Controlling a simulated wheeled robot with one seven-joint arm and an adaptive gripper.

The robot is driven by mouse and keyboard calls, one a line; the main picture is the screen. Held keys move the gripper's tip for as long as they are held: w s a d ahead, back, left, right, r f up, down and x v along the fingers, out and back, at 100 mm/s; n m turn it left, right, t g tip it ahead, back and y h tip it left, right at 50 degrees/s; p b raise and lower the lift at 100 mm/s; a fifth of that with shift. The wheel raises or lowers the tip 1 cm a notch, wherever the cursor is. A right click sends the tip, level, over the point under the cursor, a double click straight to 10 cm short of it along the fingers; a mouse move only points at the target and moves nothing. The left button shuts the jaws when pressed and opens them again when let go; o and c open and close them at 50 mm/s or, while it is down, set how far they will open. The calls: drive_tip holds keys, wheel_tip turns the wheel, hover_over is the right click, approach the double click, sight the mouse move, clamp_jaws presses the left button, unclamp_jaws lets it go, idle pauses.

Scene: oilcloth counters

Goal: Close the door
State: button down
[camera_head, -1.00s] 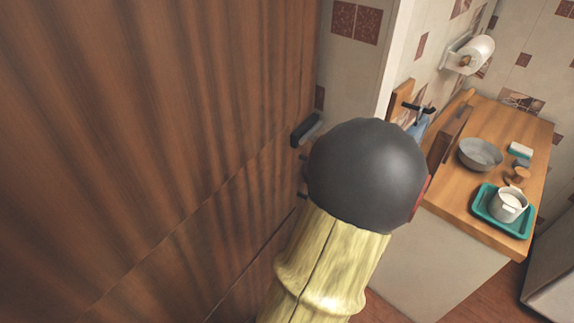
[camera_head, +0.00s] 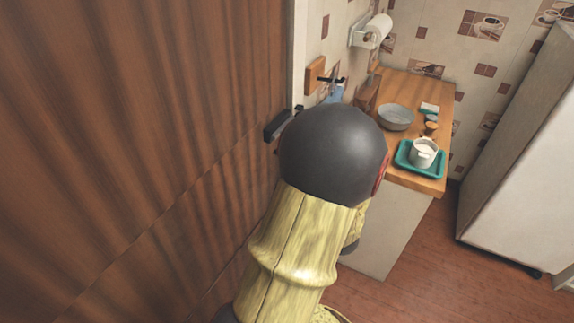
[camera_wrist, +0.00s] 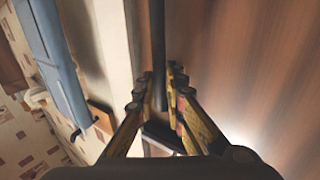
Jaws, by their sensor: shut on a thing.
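The door (camera_head: 130,130) is a large brown wood panel filling the left of the head view; its right edge lies along the white door frame (camera_head: 299,45). Whether it is fully flush I cannot tell. The dark door handle (camera_head: 278,124) sticks out near that edge, partly hidden by my arm. In the wrist view, the handle shows as a dark bar (camera_wrist: 158,35) between the fingers of my gripper (camera_wrist: 160,82), which is shut on it. My fingers are hidden in the head view.
A wooden counter (camera_head: 405,85) beyond the frame holds a grey bowl (camera_head: 396,117) and a teal tray (camera_head: 407,166) with a white pot (camera_head: 424,153). A white appliance (camera_head: 515,180) stands at right. Red-brown floor (camera_head: 405,285) is free between. A blue cloth (camera_wrist: 55,65) hangs beside the frame.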

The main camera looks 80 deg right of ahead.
drive_tip(key=shift+s+f, duration=0.15)
drive_tip(key=shift+s, duration=0.05)
drive_tip(key=c, duration=2.1)
unclamp_jaws()
drive_tip(key=shift+s, duration=0.35)
drive_tip(key=shift+o, duration=0.9)
drive_tip(key=shift+w+d, duration=0.1)
drive_tip(key=shift+w, duration=0.1)
drive_tip(key=v, duration=1.2)
